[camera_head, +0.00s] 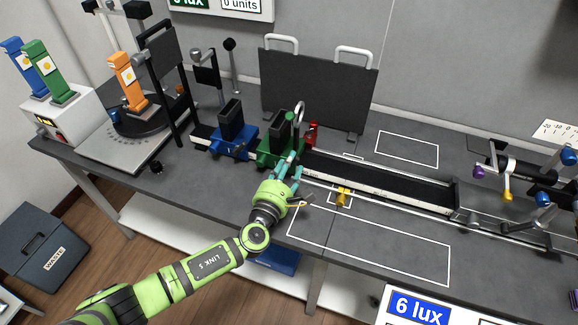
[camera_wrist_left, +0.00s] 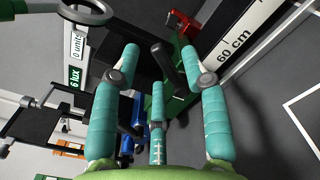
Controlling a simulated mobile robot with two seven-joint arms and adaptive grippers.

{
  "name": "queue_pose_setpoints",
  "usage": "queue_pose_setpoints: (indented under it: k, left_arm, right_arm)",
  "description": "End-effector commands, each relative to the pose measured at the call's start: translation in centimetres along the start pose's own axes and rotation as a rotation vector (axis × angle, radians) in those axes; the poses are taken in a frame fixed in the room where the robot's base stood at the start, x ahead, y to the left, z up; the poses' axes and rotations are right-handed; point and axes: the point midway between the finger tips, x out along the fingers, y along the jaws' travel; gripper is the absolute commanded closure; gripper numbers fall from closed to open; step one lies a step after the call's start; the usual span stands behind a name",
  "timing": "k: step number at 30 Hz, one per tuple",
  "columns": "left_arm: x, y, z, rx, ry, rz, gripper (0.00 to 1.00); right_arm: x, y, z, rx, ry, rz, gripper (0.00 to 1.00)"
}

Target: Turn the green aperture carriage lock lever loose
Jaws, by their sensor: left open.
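The green aperture carriage (camera_head: 272,154) sits on the rail near the middle of the bench, with a dark upright plate on it. My left gripper (camera_head: 293,163) is at its front right side, fingers pointing toward it. In the left wrist view the teal fingers are spread open, with part of the green carriage (camera_wrist_left: 184,104) beyond them. A dark rounded rod, apparently the lock lever (camera_wrist_left: 168,66), lies between the fingertips. I cannot tell whether any finger touches it. The lever is hidden behind the gripper in the head view. My right gripper is not in view.
A blue carriage (camera_head: 232,142) stands left of the green one on the rail. A red part (camera_head: 312,132) and a metal ring (camera_head: 299,115) are close behind the gripper. A yellow knob (camera_head: 343,197) sits in front of the rail. The outlined bench area (camera_head: 385,243) is clear.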

Motion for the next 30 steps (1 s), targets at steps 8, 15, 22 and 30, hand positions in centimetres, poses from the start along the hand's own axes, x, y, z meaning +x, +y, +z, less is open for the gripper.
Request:
queue_pose_setpoints:
  k: [8, 15, 22, 30]
  left_arm:
    - [0.0, 0.0, 0.0, -0.001, 0.0, 0.0, 1.0]
    - [0.0, 0.0, 0.0, -0.011, 0.0, 0.0, 1.0]
    - [0.0, 0.3, -0.1, -0.087, -0.001, 0.0, 1.0]
    - [0.0, 1.2, -0.4, -0.293, -0.002, 0.001, 1.0]
  right_arm:
    - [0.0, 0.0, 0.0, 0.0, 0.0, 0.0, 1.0]
    - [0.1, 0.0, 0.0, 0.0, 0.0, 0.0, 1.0]
    - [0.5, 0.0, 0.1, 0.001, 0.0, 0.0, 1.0]
    - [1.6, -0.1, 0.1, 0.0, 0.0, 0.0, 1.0]
